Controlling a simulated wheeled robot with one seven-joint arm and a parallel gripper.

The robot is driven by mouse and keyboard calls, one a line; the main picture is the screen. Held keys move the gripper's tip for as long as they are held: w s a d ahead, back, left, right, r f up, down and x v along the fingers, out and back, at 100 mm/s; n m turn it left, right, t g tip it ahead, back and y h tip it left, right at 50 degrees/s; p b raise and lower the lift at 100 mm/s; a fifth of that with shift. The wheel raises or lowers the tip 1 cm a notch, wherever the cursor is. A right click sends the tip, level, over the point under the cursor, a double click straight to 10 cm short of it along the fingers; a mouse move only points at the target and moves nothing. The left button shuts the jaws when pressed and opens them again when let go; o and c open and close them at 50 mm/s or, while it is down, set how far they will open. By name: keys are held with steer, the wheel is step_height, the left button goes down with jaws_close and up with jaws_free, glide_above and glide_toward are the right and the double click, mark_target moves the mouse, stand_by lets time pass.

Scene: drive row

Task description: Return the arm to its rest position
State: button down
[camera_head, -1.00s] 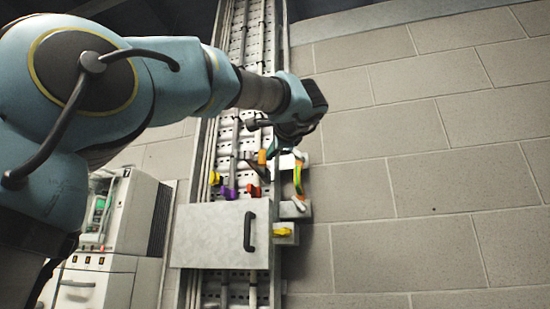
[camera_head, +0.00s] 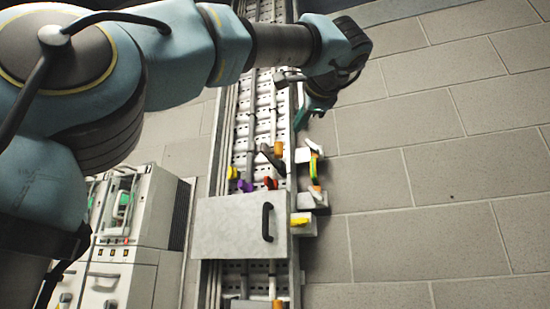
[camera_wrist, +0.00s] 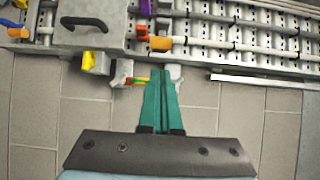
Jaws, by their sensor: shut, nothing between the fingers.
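My arm crosses the upper part of the head view, from the left to the upper middle. My gripper (camera_head: 302,118) hangs at the arm's end, in front of the right edge of the metal rail panel. In the wrist view my gripper (camera_wrist: 160,78) shows two green fingers pressed together with nothing between them. The fingertips overlap the coloured handles in that view; I cannot tell their distance from them.
A metal rail panel (camera_head: 262,100) carries several coloured handles and a grey cover box (camera_head: 230,225) with a black handle (camera_head: 267,222). White cabinets (camera_head: 140,225) stand at the left. The block wall (camera_head: 430,190) at the right is bare.

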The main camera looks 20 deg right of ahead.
steer(key=w+d+f+g, duration=0.1)
steer(key=w+f+g, duration=0.1)
steer(key=w+f, duration=0.6)
steer(key=w+f+g, duration=0.2)
steer(key=w+f, duration=0.1)
steer(key=f, duration=0.9)
steer(key=w+a+f+n+g+y, duration=0.1)
steer(key=w+a+f+g, duration=0.15)
steer(key=f, duration=0.45)
steer(key=w+a+f+n+g+y, duration=0.1)
steer(key=a+f, duration=0.2)
steer(key=f, duration=0.5)
steer(key=w+a+f+n+g, duration=0.2)
steer(key=a+f, duration=0.1)
steer(key=f, duration=0.4)
steer(key=s+a+f+n+g, duration=0.2)
steer(key=a+f+n, duration=0.1)
steer(key=a+f, duration=0.55)
steer(key=s+a+f+n+g, duration=0.25)
steer(key=a+f, duration=0.35)
steer(key=f, duration=0.5)
steer(key=s+a+f+n+g, duration=0.2)
steer(key=s+a+f+n, duration=0.6)
steer(key=s+f, duration=0.1)
steer(key=shift+s+a+f, duration=0.15)
steer(key=shift+s+f, duration=0.05)
steer(key=shift+f, duration=0.4)
steer(key=shift+n, duration=0.25)
